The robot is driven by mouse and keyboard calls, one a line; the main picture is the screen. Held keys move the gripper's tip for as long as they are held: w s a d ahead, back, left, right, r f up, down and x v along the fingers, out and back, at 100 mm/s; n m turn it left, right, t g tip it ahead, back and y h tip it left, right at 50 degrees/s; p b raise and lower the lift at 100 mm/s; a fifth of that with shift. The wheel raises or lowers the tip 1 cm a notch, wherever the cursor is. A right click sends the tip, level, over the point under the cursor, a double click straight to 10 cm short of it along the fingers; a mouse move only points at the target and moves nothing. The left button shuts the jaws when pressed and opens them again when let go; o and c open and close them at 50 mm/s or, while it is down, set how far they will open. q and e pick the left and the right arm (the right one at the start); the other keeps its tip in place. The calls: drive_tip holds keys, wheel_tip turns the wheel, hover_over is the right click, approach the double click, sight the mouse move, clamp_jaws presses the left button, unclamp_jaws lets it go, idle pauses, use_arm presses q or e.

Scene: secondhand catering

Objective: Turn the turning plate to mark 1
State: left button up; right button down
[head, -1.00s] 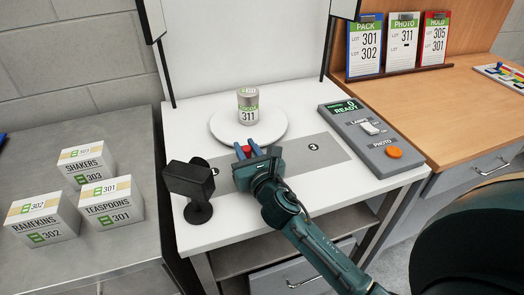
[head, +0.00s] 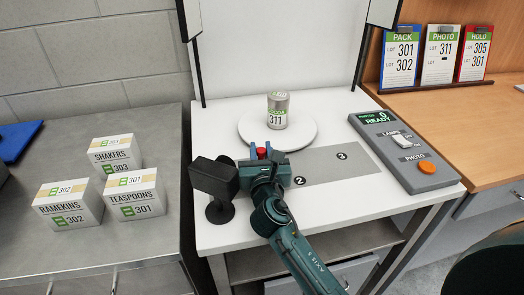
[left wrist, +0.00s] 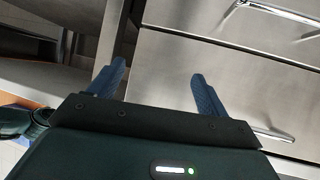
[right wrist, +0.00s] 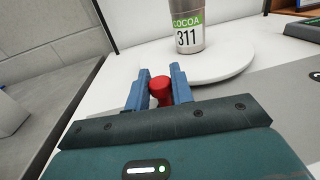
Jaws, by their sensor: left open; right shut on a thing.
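The white round turning plate (head: 302,134) lies on the white photo table. A silver cocoa can labelled 311 (head: 278,112) stands upright on it. My right gripper (head: 262,154) is at the plate's front edge, its blue fingers shut on a red knob (right wrist: 160,90). On the grey strip (head: 325,165), mark 2 (head: 299,181) and mark 3 (head: 341,156) show. Mark 1 is not visible; my right gripper and arm cover the strip's left part. My left gripper (left wrist: 160,85) is open and empty in front of steel drawers.
A black camera on a stand (head: 215,185) is close left of my right gripper. A control box (head: 405,150) reading READY is at right. White boxes (head: 135,193) stand on the left steel table. Lot cards (head: 440,55) stand at the back right.

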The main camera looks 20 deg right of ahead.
drive_tip(key=c, duration=1.3)
unclamp_jaws()
drive_tip(key=shift+o, duration=0.2)
wheel_tip(320, 180, up, 10)
drive_tip(key=p, duration=0.3)
drive_tip(key=shift+c, duration=0.3)
